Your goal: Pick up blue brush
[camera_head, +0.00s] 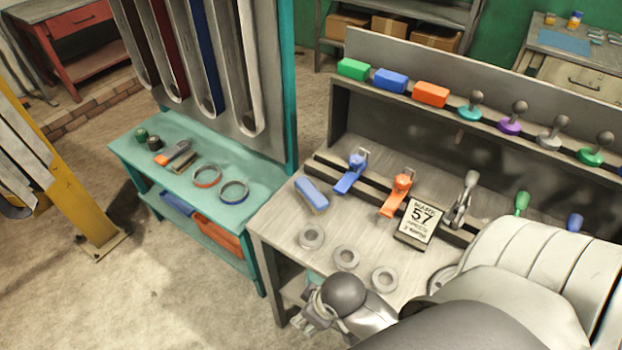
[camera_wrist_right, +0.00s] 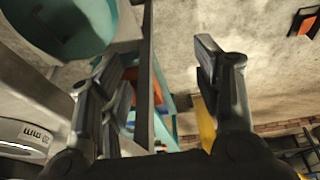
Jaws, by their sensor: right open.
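The blue brush (camera_head: 312,195) lies on the left part of the grey workbench (camera_head: 275,222), near its left edge. It looks like a blue block with a paler, tan lower side. My right gripper (camera_head: 312,308) is at the front edge of the bench, nearer the camera than the brush and apart from it. In the right wrist view its two fingers (camera_wrist_right: 160,65) are spread wide with nothing between them. The brush cannot be made out in the right wrist view. My left gripper is not in view.
A teal table (camera_head: 150,170) adjoins on the left.

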